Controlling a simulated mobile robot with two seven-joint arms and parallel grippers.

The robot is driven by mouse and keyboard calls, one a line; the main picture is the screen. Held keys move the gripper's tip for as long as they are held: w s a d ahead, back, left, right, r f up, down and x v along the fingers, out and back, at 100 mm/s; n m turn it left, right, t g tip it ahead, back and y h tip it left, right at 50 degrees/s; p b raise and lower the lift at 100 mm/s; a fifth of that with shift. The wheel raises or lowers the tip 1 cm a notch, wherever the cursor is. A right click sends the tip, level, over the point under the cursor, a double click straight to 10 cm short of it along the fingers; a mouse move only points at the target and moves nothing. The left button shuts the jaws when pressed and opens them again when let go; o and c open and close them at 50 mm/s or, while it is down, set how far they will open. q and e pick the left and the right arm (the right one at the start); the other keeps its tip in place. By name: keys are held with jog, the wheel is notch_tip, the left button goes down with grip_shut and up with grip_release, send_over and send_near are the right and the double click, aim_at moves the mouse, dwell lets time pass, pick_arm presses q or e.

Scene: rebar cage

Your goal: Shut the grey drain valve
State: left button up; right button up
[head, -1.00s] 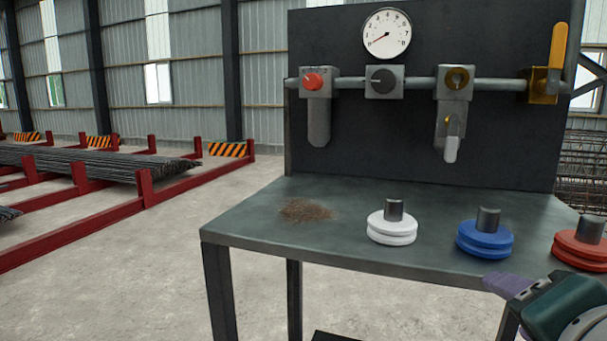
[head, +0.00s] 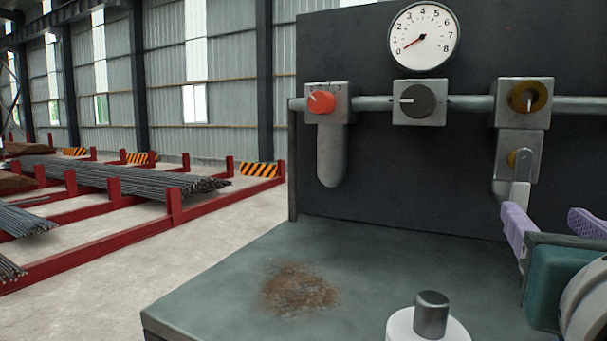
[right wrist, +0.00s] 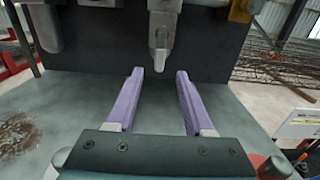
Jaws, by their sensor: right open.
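The grey drain valve (head: 522,166) hangs under the right-hand block with the brass knob, on the dark panel. Its grey lever points down from a brass pivot; its lower part is partly hidden by a finger in the head view. It also shows in the right wrist view (right wrist: 160,52), at the top middle, beyond the fingertips. My right gripper (head: 548,217) has lavender fingers, spread open and empty. In the right wrist view my right gripper (right wrist: 160,72) has the lever roughly in line with the gap between its fingers, apart from them. My left gripper is out of view.
A gauge (head: 423,36) reads near 0 above a pipe with a red knob (head: 321,102) and a black knob (head: 417,101). On the bench top (head: 225,285) are a rust-brown patch (head: 298,289) and a white disc with a grey peg (head: 431,313).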

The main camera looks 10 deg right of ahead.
aim_at(521, 194)
jog(key=p+x, duration=0.2)
jog(key=x, duration=0.2)
jog(key=p+x, duration=0.2)
jog(key=x, duration=0.2)
jog(key=shift+s+r, duration=0.1)
jog(key=shift+r, duration=0.1)
jog(key=shift+p+x, duration=0.3)
jog(key=shift+x, duration=0.5)
jog(key=shift+f, duration=0.15)
jog(key=shift+c, duration=0.3)
grip_shut()
